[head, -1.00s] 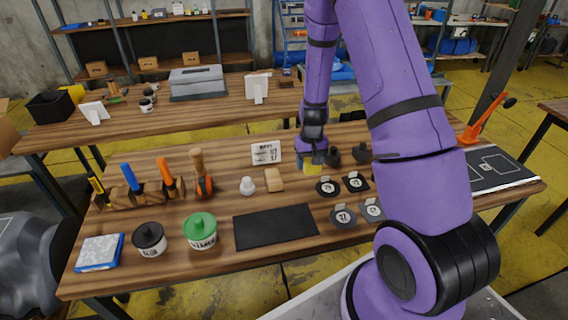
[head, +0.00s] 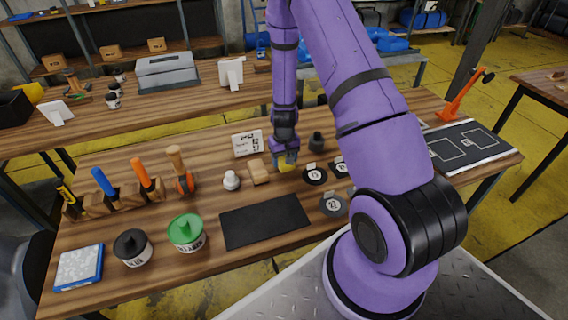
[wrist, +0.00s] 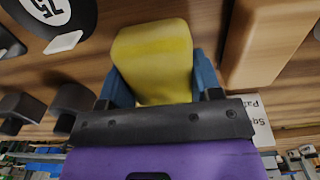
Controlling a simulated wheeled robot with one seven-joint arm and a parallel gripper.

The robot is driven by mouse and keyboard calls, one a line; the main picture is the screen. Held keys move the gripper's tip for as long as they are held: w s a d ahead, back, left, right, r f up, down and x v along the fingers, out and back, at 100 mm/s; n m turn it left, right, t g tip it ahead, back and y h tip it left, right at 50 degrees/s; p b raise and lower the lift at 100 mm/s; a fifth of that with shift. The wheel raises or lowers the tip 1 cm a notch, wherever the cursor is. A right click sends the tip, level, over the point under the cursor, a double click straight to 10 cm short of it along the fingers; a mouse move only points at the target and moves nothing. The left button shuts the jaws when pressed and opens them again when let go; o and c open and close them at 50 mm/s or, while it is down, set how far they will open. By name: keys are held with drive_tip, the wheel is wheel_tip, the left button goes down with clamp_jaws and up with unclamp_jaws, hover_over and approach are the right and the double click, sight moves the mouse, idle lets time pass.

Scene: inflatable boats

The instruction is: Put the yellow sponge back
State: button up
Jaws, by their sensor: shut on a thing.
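The yellow sponge (wrist: 154,58) is between the two blue fingers of my gripper (wrist: 160,80) in the wrist view. My gripper is shut on it. In the head view my gripper (head: 285,160) points down at the table, with a little of the yellow sponge (head: 287,168) showing below the fingers. It is low over the wooden table or touching it; I cannot tell which. A tan wooden block (head: 259,172) lies just to its left, apart from it.
Round black numbered discs (head: 315,175) lie to the right of my gripper, with a dark weight (head: 316,141) behind. A white knobbed piece (head: 231,181) stands left of the block. A black mat (head: 265,221) lies in front. Tools, jars and a blue-edged pad fill the left side.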

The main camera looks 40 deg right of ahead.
drive_tip(key=shift+f, duration=1.1)
drive_tip(key=shift+f, duration=0.1)
drive_tip(key=o, duration=1)
drive_tip(key=shift+o, duration=0.2)
